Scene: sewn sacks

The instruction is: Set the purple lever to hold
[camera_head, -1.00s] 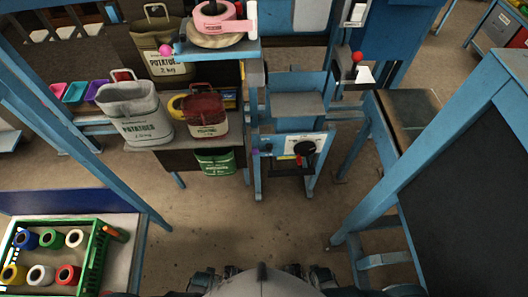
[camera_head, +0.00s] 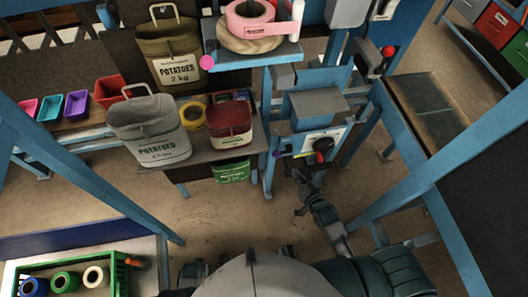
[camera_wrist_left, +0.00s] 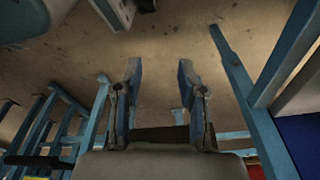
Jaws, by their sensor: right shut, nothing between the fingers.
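The purple lever shows as a small purple knob (camera_head: 276,154) at the left edge of the blue machine stand, beside its white panel (camera_head: 318,142). Its shaft and setting marks are too small to read. My right gripper (camera_head: 297,176) is shut and empty, just below the panel and to the lower right of the purple knob, apart from it in the picture. My left gripper (camera_wrist_left: 160,68) shows in the left wrist view, with its fingers apart and nothing between them. It is not visible in the head view.
A black dial with red (camera_head: 323,147) sits on the panel. Potato sacks (camera_head: 152,135) stand on the bench to the left. Blue frame posts (camera_head: 395,200) flank the right side. The floor before the stand is clear.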

